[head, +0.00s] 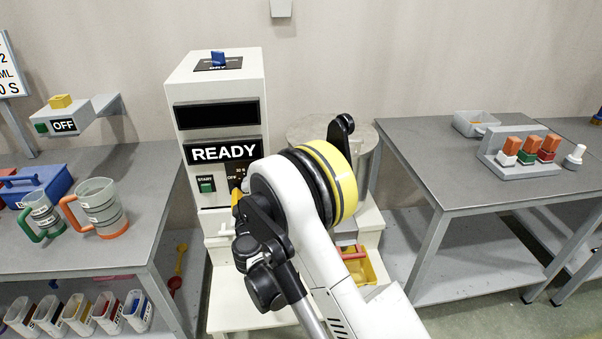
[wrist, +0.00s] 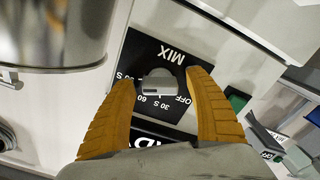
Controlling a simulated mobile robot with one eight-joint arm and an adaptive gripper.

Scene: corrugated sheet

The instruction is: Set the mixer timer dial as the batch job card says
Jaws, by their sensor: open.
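The timer dial (wrist: 160,83) is a grey round knob on a black panel marked MIX, upside down in the wrist view. OFF, 30 S, 60 and another S mark lie around it; which mark it points to I cannot tell. My gripper (wrist: 161,80) is open, its orange fingers on either side of the dial; contact is unclear. In the head view the mixer (head: 190,95) shows READY, and my arm mostly hides the dial. A board (head: 8,70) at the left edge, possibly the job card, is cut off; "2", "ML" and "0 S" show.
A green START button (head: 207,185) sits left of the dial. A blue switch (head: 218,59) stands on the mixer's top. A metal drum (head: 300,128) stands right of the mixer. Benches with jugs (head: 102,210) and stamp-like tools (head: 530,150) flank it.

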